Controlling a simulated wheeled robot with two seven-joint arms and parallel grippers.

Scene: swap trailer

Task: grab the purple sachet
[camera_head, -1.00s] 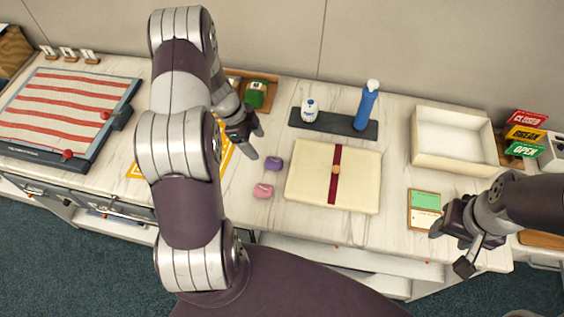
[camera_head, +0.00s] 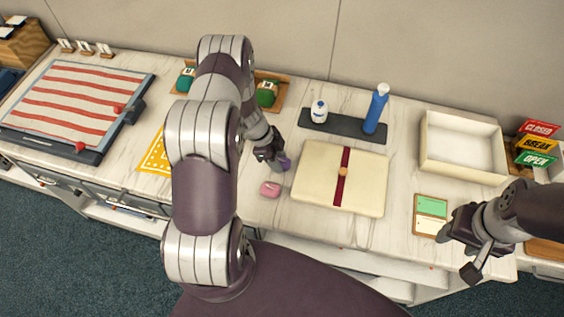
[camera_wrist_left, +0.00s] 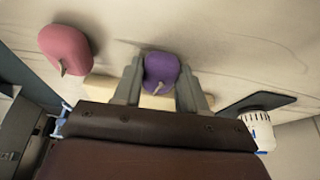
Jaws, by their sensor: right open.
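The purple sachet (camera_head: 284,164) lies on the marble counter, partly covered by my left gripper (camera_head: 277,161) in the head view. In the left wrist view the purple sachet (camera_wrist_left: 161,70) sits between the two fingers of my left gripper (camera_wrist_left: 161,80), one close on each side. I cannot tell whether the fingers press on it. A pink sachet (camera_head: 270,189) lies just in front of it, and it also shows at upper left in the left wrist view (camera_wrist_left: 66,49). My right gripper (camera_head: 459,253) is open and empty, above the counter's front right.
A cream box with a red ribbon (camera_head: 315,172) lies right of the sachets. Behind it a dark tray (camera_head: 345,126) holds a white bottle (camera_head: 319,111) and a blue bottle (camera_head: 376,108). An open cream box (camera_head: 462,146) stands further right. A yellow patterned cloth (camera_head: 156,155) lies left.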

